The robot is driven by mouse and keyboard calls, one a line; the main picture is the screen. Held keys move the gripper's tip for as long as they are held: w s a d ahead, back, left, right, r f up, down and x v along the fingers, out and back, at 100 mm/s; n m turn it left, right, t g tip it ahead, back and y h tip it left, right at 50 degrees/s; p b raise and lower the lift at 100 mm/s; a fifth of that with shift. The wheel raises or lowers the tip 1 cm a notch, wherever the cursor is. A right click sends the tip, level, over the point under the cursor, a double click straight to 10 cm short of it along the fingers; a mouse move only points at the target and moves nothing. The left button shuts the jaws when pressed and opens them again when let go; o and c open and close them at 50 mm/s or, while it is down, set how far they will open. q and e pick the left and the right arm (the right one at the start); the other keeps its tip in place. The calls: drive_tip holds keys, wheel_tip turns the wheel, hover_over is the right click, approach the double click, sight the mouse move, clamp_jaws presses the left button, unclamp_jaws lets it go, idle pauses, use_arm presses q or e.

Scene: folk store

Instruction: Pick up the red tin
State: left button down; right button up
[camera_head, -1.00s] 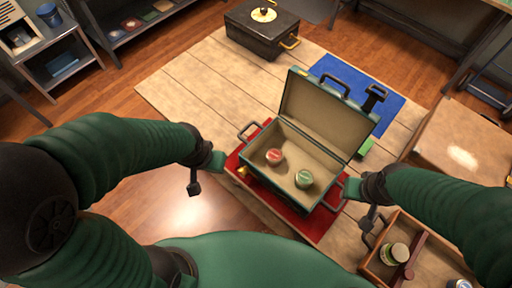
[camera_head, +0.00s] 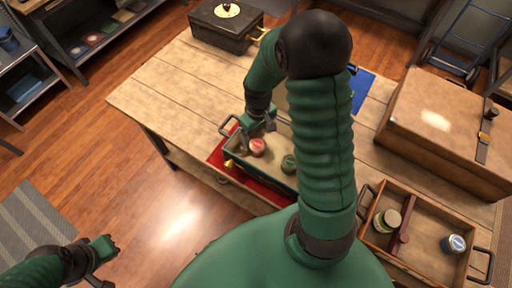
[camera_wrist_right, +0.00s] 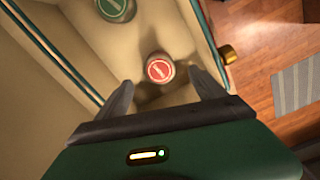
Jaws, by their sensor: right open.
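The red tin (camera_head: 257,147) stands inside the open green case (camera_head: 226,149), near its left end, with the green tin (camera_head: 289,163) to its right. My right gripper (camera_head: 257,129) is over the case beside the red tin, open and empty. In the right wrist view, the red tin (camera_wrist_right: 160,70) lies between and just beyond the two spread fingers (camera_wrist_right: 160,88), and the green tin (camera_wrist_right: 114,8) is at the top edge. My left gripper (camera_head: 100,262) is open and empty at the lower left, away from the table. My right arm hides much of the case and its lid.
A wooden tray (camera_head: 425,205) with tins and a large brown box (camera_head: 440,125) are at the right. A dark case (camera_head: 225,28) stands at the back. The table's left part is clear.

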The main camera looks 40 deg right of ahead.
sight(257, 144)
drive_tip(key=f, duration=0.4)
drive_tip(key=shift+w+a, duration=0.1)
drive_tip(key=shift+w, duration=0.1)
wheel_tip(257, 144, down, 4)
drive_tip(key=shift+s+f, duration=0.1)
drive_tip(key=shift+d+f, duration=0.25)
drive_tip(key=shift+f, duration=0.1)
drive_tip(key=shift+r, duration=0.1)
drive_tip(key=c, duration=1.5)
